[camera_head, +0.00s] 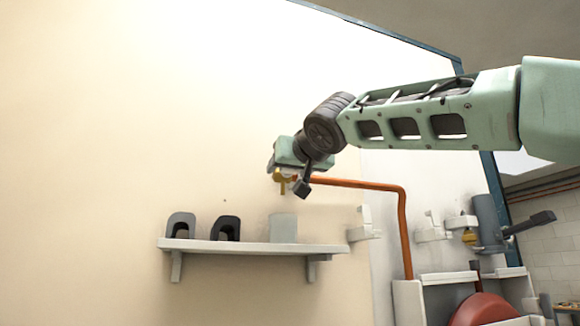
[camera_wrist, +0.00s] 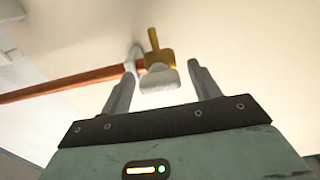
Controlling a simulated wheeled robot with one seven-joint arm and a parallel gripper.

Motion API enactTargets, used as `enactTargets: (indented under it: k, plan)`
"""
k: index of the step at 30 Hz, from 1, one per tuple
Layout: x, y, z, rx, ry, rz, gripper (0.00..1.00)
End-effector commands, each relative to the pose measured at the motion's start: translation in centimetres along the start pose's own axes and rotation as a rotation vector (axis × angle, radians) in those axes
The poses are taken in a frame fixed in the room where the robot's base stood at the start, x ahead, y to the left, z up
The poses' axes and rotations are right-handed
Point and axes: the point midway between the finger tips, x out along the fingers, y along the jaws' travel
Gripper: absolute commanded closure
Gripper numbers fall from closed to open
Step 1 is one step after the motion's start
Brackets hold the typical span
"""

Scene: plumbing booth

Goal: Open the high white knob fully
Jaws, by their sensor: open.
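The white knob (camera_wrist: 160,78) shows in the wrist view on the near side of a brass valve (camera_wrist: 155,55), at the end of a copper pipe (camera_wrist: 70,86). My gripper (camera_wrist: 161,66) is open, with one finger to the left of the knob and one to the right. Gaps show on both sides, so the fingers appear not to touch it. In the head view my gripper (camera_head: 290,168) is up at the wall, with part of the brass valve (camera_head: 282,182) just below it. The knob is hidden there behind my gripper.
In the head view the copper pipe (camera_head: 355,184) runs right from the valve, then bends down. A wall shelf (camera_head: 250,247) below holds two arch-shaped pieces and a pale block (camera_head: 283,228). Grey and white fittings and a red round object (camera_head: 485,310) are at the right.

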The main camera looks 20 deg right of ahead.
Motion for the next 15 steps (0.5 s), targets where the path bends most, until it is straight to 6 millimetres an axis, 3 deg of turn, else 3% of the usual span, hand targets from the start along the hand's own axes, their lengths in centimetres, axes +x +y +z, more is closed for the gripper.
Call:
enactTargets:
  k: [2,3,7,8,15]
  plan:
    - [-0.02,0.01,0.00,0.000,0.000,0.000,0.38]
    - [-0.03,0.01,0.00,0.000,0.000,0.000,0.44]
    - [-0.04,0.01,0.00,0.000,0.000,0.000,0.80]
    - [-0.04,0.01,0.00,0.000,0.000,0.000,0.83]
    - [-0.05,0.02,0.00,-0.012,0.000,0.000,0.83]
